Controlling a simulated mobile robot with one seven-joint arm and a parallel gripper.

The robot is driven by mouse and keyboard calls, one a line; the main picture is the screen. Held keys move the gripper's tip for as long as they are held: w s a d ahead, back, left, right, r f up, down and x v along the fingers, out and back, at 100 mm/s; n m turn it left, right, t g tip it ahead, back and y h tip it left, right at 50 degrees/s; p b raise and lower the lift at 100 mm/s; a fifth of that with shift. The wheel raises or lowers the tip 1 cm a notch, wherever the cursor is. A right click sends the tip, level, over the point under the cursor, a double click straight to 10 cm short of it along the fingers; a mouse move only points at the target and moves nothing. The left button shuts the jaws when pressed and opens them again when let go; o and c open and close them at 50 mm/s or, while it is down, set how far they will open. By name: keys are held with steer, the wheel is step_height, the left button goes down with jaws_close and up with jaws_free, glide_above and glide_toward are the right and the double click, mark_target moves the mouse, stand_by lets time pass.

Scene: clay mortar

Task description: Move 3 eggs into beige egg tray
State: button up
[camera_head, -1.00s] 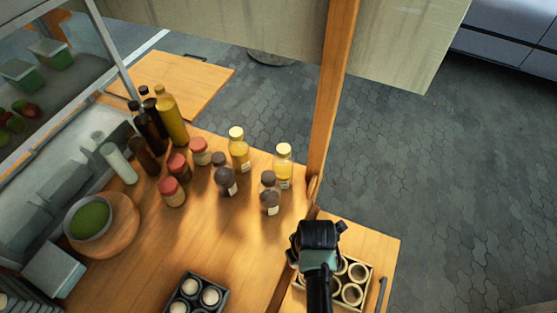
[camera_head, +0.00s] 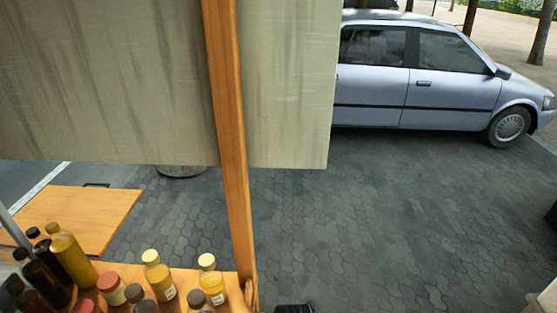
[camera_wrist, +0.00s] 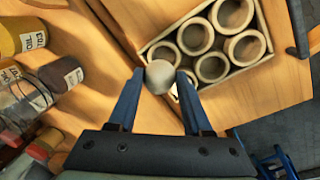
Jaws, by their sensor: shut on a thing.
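In the wrist view my gripper (camera_wrist: 159,80) is shut on a pale egg (camera_wrist: 160,74), held between the tips of its two blue fingers. The beige egg tray (camera_wrist: 227,33) lies just beyond and to the right of the egg, with several round beige cups. The visible cups look empty. The lower left part of the tray is hidden behind the egg and right finger. I cannot tell the height of the egg above the tray. The head view does not show the egg or tray now, only a dark bit of my arm at the bottom edge.
Bottles and jars stand on the wooden counter at left, including a yellow-capped bottle (camera_head: 212,280); labelled ones (camera_wrist: 32,38) lie left in the wrist view. A wooden post (camera_head: 228,150) rises by the counter. A parked car (camera_head: 420,75) stands beyond open paving.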

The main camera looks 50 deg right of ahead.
steer(key=shift+f, duration=0.1)
stand_by(0.3)
steer(key=shift+f+b, duration=0.7)
steer(key=shift+f, duration=0.2)
steer(key=shift+f+b, duration=1.9)
steer(key=shift+f, duration=0.6)
stand_by(0.9)
steer(key=o, duration=1)
steer(key=shift+s, duration=0.1)
step_height(320, 180, up, 13)
steer(key=s, duration=0.1)
steer(key=shift+s, duration=0.25)
steer(key=shift+a, duration=0.1)
